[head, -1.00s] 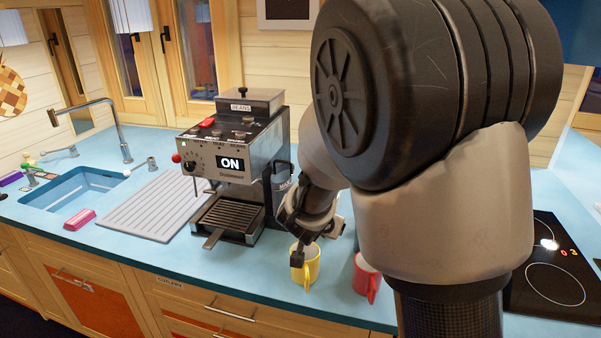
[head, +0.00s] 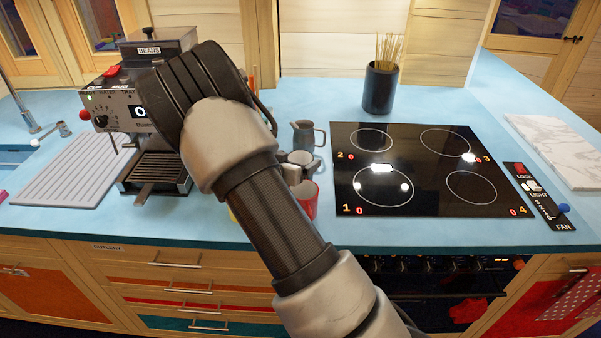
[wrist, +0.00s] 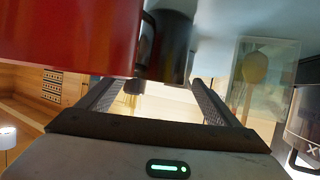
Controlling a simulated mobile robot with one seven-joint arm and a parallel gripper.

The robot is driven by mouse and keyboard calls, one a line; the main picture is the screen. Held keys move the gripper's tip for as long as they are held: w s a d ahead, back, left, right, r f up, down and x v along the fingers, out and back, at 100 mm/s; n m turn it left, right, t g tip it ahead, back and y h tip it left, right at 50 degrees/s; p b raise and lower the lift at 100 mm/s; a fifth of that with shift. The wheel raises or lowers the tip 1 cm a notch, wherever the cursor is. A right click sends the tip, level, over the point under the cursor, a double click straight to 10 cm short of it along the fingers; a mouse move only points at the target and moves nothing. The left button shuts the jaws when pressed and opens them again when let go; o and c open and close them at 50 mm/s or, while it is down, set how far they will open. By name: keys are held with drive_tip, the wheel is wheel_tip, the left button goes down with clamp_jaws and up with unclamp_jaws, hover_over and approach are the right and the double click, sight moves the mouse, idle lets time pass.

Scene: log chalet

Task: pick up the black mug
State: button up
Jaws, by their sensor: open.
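A dark, near-black mug (wrist: 174,42), seemingly the black mug, shows in the wrist view beyond my fingertips, roughly in line with the gap between them. Its left side is partly hidden by a red mug (wrist: 70,35), which looms close over my left finger. I cannot make out the black mug for certain in the head view; my arm covers part of the counter. My gripper (wrist: 160,84) is open with nothing between its fingers.
A grey jug (head: 306,136) stands behind my gripper. The coffee machine (head: 125,112) is to the left, and a yellow mug (head: 232,214) is mostly hidden by my arm. The black hob (head: 425,150) lies right, with a dark pot of sticks (head: 380,90) behind it.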

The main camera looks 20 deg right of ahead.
sight(305, 157)
drive_tip(key=shift+f+x, duration=0.1)
drive_tip(key=shift+x, duration=1.45)
drive_tip(key=shift+f+x, duration=0.15)
drive_tip(key=shift+x, duration=1.4)
drive_tip(key=shift+s, duration=0.2)
drive_tip(key=shift+c, duration=0.3)
